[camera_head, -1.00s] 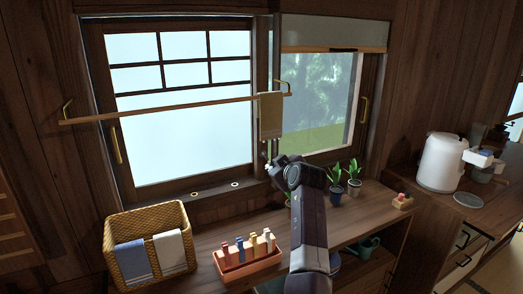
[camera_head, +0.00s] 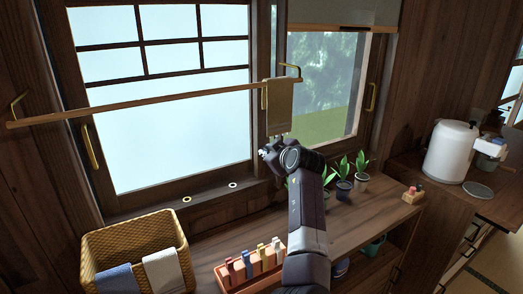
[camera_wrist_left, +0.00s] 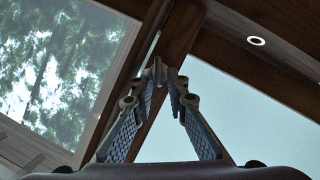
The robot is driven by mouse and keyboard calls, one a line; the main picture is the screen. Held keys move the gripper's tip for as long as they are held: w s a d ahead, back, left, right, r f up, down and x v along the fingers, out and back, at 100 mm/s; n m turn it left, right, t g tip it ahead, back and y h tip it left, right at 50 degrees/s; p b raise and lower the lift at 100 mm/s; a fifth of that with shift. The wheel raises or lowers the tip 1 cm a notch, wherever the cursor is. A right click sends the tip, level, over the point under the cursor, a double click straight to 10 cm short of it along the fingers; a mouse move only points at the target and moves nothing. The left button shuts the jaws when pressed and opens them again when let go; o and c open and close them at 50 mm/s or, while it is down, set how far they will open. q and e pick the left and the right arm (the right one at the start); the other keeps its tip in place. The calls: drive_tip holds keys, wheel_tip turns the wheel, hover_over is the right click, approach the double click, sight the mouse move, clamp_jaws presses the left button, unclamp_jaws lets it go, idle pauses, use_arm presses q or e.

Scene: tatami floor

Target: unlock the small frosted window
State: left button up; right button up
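The frosted window (camera_head: 170,110) is the pale left pane with a dark grid along its top; it looks closed. A brass handle (camera_head: 91,146) is on its left edge. It also shows in the left wrist view (camera_wrist_left: 255,110). My left gripper (camera_head: 266,153) is in front of the post between the frosted pane and the clear pane (camera_head: 318,80). In the left wrist view my left gripper (camera_wrist_left: 167,76) points up at this post, its fingers apart with a narrow gap at the tips. I cannot make out a lock clearly. My right gripper is not in view.
A wooden rail (camera_head: 150,101) with a hanging towel (camera_head: 279,104) crosses just above my left gripper. Below stand a wicker basket (camera_head: 130,238), a tray of coloured pegs (camera_head: 235,279) and potted plants (camera_head: 343,187). A white kettle (camera_head: 450,150) stands at the right.

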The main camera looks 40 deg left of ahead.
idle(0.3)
use_arm(q)
clamp_jaws()
drive_tip(key=shift+r, duration=0.1)
drive_tip(key=shift+w+d+r+m+g, duration=0.1)
drive_tip(key=shift+w+m+g, duration=0.1)
drive_tip(key=shift+m+g, duration=0.65)
